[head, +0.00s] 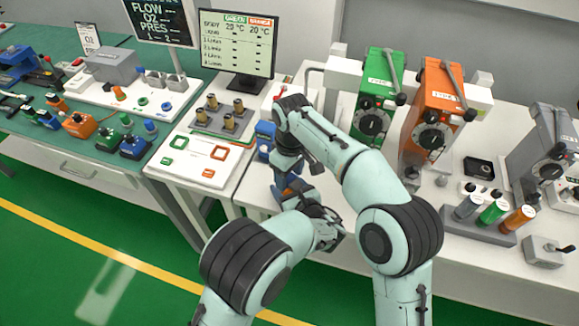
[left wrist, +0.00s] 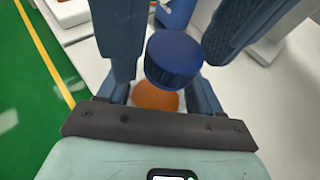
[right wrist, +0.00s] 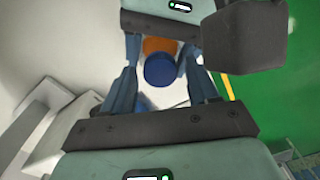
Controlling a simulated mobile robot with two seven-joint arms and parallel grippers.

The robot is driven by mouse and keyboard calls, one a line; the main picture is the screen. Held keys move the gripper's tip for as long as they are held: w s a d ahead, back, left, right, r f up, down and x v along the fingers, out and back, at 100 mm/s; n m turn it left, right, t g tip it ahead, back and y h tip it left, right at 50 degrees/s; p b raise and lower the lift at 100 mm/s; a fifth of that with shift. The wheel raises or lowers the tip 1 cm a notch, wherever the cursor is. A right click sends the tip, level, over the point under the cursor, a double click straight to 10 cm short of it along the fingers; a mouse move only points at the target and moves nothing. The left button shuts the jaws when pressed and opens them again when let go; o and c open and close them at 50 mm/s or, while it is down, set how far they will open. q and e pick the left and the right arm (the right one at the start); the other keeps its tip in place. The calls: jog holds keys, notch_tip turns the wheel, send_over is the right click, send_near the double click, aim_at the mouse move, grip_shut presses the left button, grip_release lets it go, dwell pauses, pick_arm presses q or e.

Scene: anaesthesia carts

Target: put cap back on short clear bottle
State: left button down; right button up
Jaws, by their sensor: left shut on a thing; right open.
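The short bottle (left wrist: 155,101) shows orange between the fingers of my left gripper (left wrist: 160,90), which is shut on it. A ribbed dark blue cap (left wrist: 175,60) is at the bottle's top. I cannot tell whether it is fully seated. In the right wrist view the cap (right wrist: 160,70) lies between the spread fingers of my right gripper (right wrist: 162,75), with the orange bottle (right wrist: 160,46) behind it. My right gripper is open around the cap. In the head view both grippers meet near the white table's front edge, and my arms hide most of the bottle and cap.
A green vaporizer (head: 376,95) and an orange vaporizer (head: 436,110) stand behind to the right. A monitor (head: 237,45) and a grey rack with several pegs (head: 218,118) stand to the left. White table (head: 335,185) is bare beside the grippers.

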jog(key=shift+c, duration=0.2)
jog(key=c, duration=1)
jog(key=o, duration=1.2)
jog(key=shift+r, duration=0.1)
notch_tip(320, 180, up, 12)
jog(key=shift+d+f, duration=0.1)
jog(key=shift+d, duration=0.05)
